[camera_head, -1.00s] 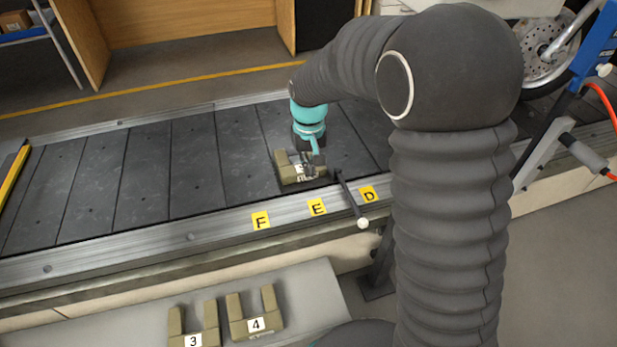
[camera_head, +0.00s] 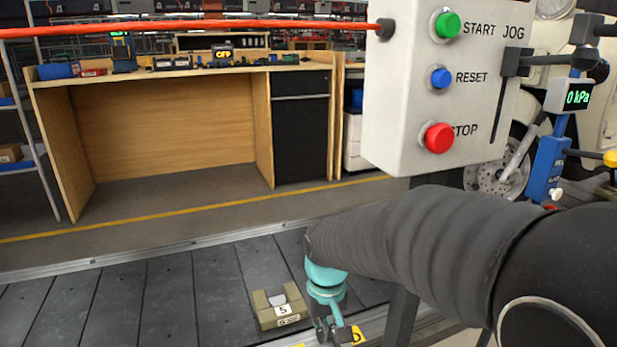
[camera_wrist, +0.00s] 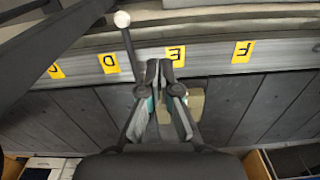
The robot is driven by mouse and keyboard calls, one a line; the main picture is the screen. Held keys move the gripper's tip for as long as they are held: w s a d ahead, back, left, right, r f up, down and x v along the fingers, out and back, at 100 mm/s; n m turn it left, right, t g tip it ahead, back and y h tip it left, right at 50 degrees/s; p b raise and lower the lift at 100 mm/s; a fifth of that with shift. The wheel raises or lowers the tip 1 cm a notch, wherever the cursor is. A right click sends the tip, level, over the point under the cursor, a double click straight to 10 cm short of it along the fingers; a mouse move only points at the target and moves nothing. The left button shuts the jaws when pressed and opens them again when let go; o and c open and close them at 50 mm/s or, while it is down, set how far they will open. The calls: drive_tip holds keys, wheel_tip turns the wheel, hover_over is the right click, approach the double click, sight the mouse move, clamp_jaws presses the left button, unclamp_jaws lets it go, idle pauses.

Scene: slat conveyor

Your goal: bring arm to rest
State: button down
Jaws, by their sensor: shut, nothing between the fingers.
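My arm is bent over the slat conveyor (camera_head: 165,290), and my gripper (camera_head: 335,335) hangs near the conveyor's near rail by the yellow D label (camera_head: 358,335). In the wrist view my gripper (camera_wrist: 160,68) has its fingers together with nothing between them. An olive U-shaped block marked 5 (camera_head: 278,308) lies on the slats just left of my gripper, apart from it. In the wrist view the block (camera_wrist: 196,106) shows partly behind the right finger.
A rod with a white ball end (camera_wrist: 122,19) crosses the rail close beside my gripper. A control box (camera_head: 440,90) with green, blue and red buttons stands behind my arm. A wooden workbench (camera_head: 160,130) is beyond the conveyor. The slats on the left are clear.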

drive_tip(key=s+d+r+m+t, duration=0.3)
drive_tip(key=s+d+r+t, duration=0.2)
drive_tip(key=s+d+r, duration=0.5)
drive_tip(key=s+d, duration=0.2)
drive_tip(key=s, duration=0.2)
drive_tip(key=shift+s+d+r+m, duration=0.15)
drive_tip(key=shift+s+d+m, duration=0.15)
drive_tip(key=shift+d, duration=0.1)
